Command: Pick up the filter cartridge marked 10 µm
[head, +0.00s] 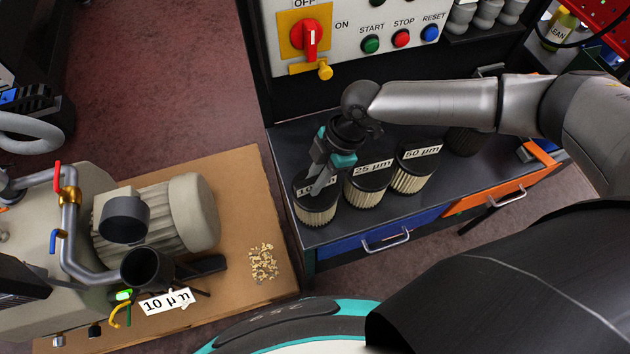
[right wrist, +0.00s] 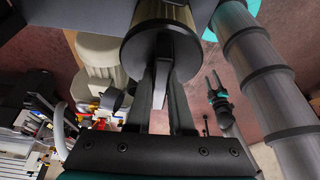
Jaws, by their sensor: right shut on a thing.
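The filter cartridge marked 10 µm (head: 316,212) has a black cap and a pale pleated body. It appears upright at the bench's left front corner; I cannot tell whether its base touches the bench. My right gripper (head: 322,180) comes down from above and is shut on the top of this cartridge, partly covering its label. In the right wrist view the black cap (right wrist: 148,32) shows a raised tab between the fingers (right wrist: 160,80). A small, dark, pronged shape with teal, apparently my left gripper (right wrist: 217,92), shows there too; its jaws are too small to read.
Cartridges marked 25 µm (head: 366,188) and 50 µm (head: 413,175) stand close to the right on the dark bench (head: 345,228). Another dark cartridge (head: 464,141) is behind. A pump (head: 185,215) with an open dark housing (head: 147,268) and a 10 µm label stands at left on cardboard.

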